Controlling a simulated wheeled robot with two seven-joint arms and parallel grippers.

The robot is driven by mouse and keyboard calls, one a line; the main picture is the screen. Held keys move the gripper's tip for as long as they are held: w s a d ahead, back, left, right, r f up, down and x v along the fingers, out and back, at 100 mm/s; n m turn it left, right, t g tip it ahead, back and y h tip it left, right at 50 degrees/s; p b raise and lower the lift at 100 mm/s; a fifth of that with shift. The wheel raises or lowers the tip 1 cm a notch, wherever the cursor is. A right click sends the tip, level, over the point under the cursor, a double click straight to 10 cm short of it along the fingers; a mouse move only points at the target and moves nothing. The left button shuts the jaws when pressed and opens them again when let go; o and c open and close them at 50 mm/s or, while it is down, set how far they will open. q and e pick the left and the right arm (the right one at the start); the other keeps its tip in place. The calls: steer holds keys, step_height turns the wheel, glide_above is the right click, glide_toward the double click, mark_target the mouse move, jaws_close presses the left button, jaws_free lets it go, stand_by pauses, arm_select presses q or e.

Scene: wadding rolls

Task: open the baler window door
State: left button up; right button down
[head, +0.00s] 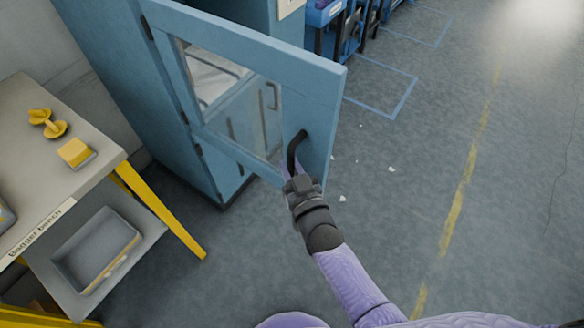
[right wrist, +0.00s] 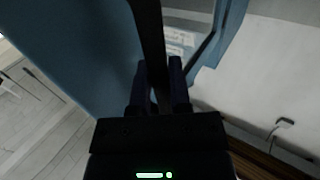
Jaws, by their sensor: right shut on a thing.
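The baler window door (head: 312,78) is a light blue frame with a clear pane, hinged at its left on the blue baler (head: 130,90). It stands swung out from the baler body. A black curved handle (head: 295,150) is fixed near its free right edge. My right gripper (head: 289,172) is shut on the lower part of this handle. In the right wrist view the dark fingers (right wrist: 160,85) lie on either side of the black handle bar (right wrist: 150,40). The fingertips are dark and partly hard to make out. My left gripper is not in view.
A bench (head: 75,130) with yellow legs stands at the left, holding yellow items (head: 76,152). A grey tray (head: 97,250) sits on its lower shelf. Blue equipment (head: 340,25) stands at the back. The floor at the right is open, with small white scraps.

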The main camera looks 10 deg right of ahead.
stand_by(0.3)
steer(key=c, duration=0.6)
jaws_free()
steer(key=shift+a, duration=0.1)
steer(key=p+v, duration=0.2)
steer(key=v, duration=0.8)
